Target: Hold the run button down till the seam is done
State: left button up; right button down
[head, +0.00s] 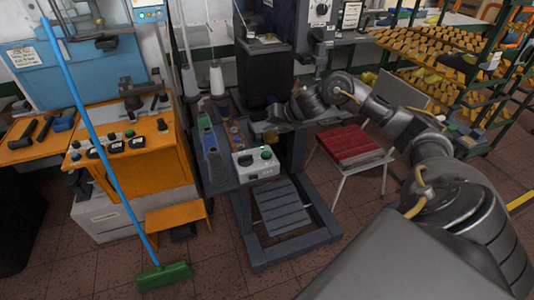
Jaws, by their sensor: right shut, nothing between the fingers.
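A light control box (256,162) sits on the grey machine's small table in the middle of the head view. A green button (266,152) stands on its right part, with dark knobs to its left. The labels are too small to read, so I cannot tell for certain which one is the run button. My right arm reaches in from the right, and my right gripper (268,127) is shut and empty. It is behind and above the box in the picture, apparently apart from the green button. My left gripper is out of view.
A treadle (284,207) is below. A chair with a red seat (349,145) stands to the right. A blue-handled broom (163,275) and an orange workbench (135,158) are at left. Racks of shoe lasts (430,50) fill the back right.

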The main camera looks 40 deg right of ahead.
aim_at(269, 155)
notch_tip(269, 155, down, 9)
jog(key=b, duration=0.7)
dwell(2.1)
jog(key=shift+f+b, duration=0.4)
jog(key=shift+b, duration=0.15)
